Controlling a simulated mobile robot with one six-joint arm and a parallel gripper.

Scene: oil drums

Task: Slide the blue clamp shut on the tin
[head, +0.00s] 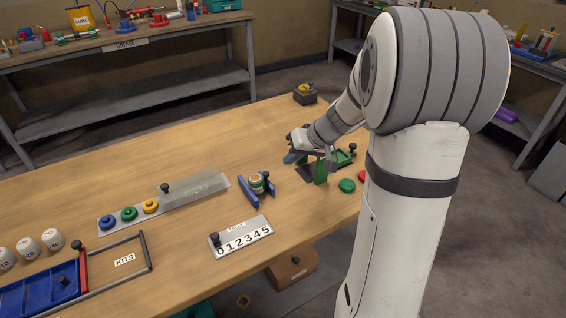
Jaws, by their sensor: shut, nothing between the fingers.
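The blue clamp (247,193) lies on the wooden bench near its middle, with two blue bars set apart at an angle. A black knob shows at the right bar, close to the tin. Whether the bars touch the tin is too small to tell. My gripper (289,158) is shut and empty, beyond and to the right of the clamp, apart from it.
A green device on a dark base (311,172) stands right beside my gripper. A green button (347,186) is at the bench's right. The number plate (241,238) lies in front of the clamp. A clear-covered tray (196,190) lies left. The bench behind the clamp is clear.

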